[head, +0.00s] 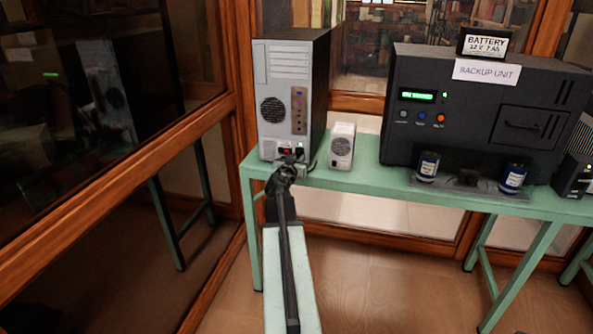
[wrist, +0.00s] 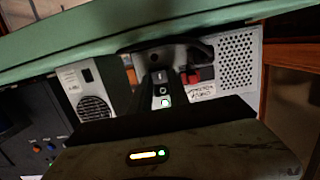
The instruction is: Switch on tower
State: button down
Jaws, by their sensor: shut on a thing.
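The grey and black computer tower (head: 266,82) stands at the left end of the green table. Its lower panel holds a red part and a small green light. My gripper (head: 286,170) reaches the lower front of the tower. In the upside-down wrist view, a rocker switch (wrist: 160,84) marked I and O shows between my two dark fingers, with a lit green light at its end. My gripper (wrist: 161,82) is shut there, apparently on the switch; the exact contact is partly hidden. The red part (wrist: 192,77) and a perforated panel (wrist: 238,65) are beside it.
A small white box with a round grille (head: 342,146) stands right of the tower. The black backup unit (head: 470,120) is farther right, with two blue cells (head: 428,166) before it. The green table (head: 365,179) has a narrow front edge. Wood-framed glass stands at left.

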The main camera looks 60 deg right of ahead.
jog(key=shift+s+d+f+h+b, duration=0.1)
jog(key=shift+s+f+h+b, duration=0.1)
jog(key=shift+f+h+b, duration=0.35)
jog(key=shift+r, duration=0.35)
jog(key=c, duration=1.5)
grip_release()
jog(key=shift+s, duration=0.1)
jog(key=v, duration=0.7)
jog(key=shift+a, duration=0.4)
